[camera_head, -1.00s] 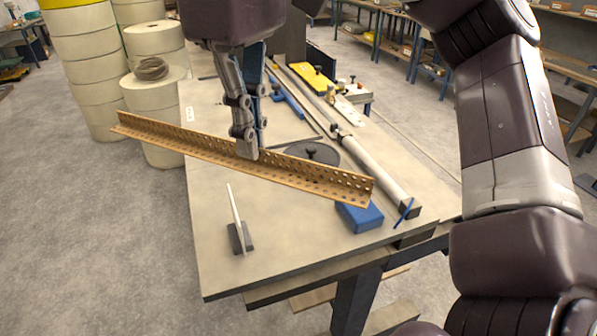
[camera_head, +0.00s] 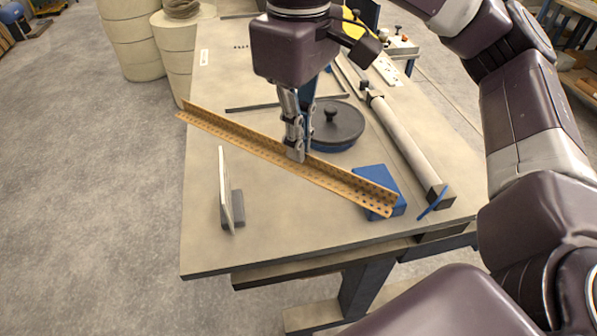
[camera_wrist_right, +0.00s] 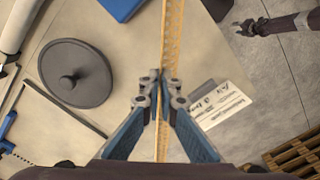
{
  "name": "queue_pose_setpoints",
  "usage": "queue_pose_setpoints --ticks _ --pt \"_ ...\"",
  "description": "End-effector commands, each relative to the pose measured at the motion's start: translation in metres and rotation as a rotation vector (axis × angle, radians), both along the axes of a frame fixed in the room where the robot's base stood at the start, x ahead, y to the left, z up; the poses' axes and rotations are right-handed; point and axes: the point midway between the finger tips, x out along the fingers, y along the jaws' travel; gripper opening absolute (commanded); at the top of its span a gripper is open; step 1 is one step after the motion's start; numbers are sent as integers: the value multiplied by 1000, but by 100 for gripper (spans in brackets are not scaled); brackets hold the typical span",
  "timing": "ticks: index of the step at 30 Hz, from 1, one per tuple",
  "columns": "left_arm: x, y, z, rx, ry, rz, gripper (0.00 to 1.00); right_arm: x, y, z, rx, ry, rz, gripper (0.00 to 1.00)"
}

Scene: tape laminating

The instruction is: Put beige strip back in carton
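The beige strip, a long angled piece with rows of holes (camera_head: 345,183), hangs slantwise above the table. In the right wrist view the strip (camera_wrist_right: 173,35) runs up and away between the fingers. My right gripper (camera_head: 296,157) is shut on it near its middle; the fingers also show in the right wrist view (camera_wrist_right: 160,85). The strip's right end lies in front of a blue block in the head view. My left gripper (camera_wrist_right: 245,28) shows small at the upper right of the right wrist view, off the table, too small to judge its fingers. No carton can be made out.
The table (camera_head: 290,235) carries a thin white card in a grey stand (camera_head: 232,210), the blue block (camera_head: 378,181), a round dark lid with a knob (camera_head: 335,125) and a long pale roll (camera_head: 405,150). The table's front is bare.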

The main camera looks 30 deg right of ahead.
Motion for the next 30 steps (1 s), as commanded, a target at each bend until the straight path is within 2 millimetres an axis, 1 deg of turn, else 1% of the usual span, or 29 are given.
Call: queue_pose_setpoints --ticks 1,3,5,8,11,16,18,23,27,30 --pt "9 -10 -1 -12 -13 0 40 -1 0 -8 2 3 2 0" --pt "18 -19 2 -22 -26 -2 40 0 0 -16 0 1 0 0" --pt "23 -21 3 -26 -34 -4 40 0 0 -20 1 0 0 0" --pt "23 -18 3 -22 -34 -6 40 0 0 -26 0 -1 0 0" --pt "19 -11 4 -15 -27 -7 40 -1 0 -36 0 1 0 0" --pt "10 -4 8 -5 -15 -6 40 -1 0 -58 0 1 -1 0" --pt "8 -3 8 -4 -12 -4 40 -1 0 -61 0 -1 0 0" --pt "8 -3 7 -4 -11 -3 40 0 0 -61 1 -2 0 0" --pt "8 -3 3 -4 -11 -3 40 0 1 -65 1 0 0 0" --pt "8 -3 4 -4 -11 -3 40 0 1 -63 0 -1 0 11"
